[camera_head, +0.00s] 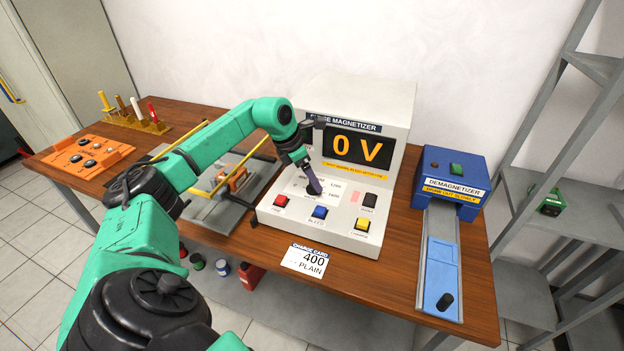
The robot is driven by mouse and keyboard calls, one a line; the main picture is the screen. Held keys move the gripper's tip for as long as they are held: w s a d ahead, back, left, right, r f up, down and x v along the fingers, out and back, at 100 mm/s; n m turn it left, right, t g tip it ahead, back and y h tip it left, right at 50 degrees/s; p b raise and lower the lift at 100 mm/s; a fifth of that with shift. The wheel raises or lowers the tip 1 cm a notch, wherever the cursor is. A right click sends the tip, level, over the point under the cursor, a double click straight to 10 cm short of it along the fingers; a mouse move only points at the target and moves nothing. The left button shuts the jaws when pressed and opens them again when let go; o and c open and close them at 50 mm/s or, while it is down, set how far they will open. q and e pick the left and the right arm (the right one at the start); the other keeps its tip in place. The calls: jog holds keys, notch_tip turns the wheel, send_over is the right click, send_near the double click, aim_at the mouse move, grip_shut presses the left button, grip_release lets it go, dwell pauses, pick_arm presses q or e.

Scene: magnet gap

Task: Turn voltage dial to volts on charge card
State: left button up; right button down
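The pulse magnetizer (393,105) is a pale console whose display (357,149) reads 0 V. The charge card (305,261), a white label below the console's front edge, reads 400 and PLAIN. My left gripper (314,187) points down at the console's sloped panel, at the marked dial area. Its fingers look close together, but I cannot tell whether they are shut or holding anything. The voltage dial is hidden at the fingers; only printed scale marks show around them. My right gripper is out of view.
Red (280,201), blue (320,212) and yellow (362,225) buttons and a black switch (369,201) surround the dial area. A blue demagnetizer (453,172) stands right. A grey fixture with yellow rails (200,193) and an orange tray (88,154) lie left.

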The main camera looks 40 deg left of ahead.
pick_arm(q)
jog(key=v, duration=1.3)
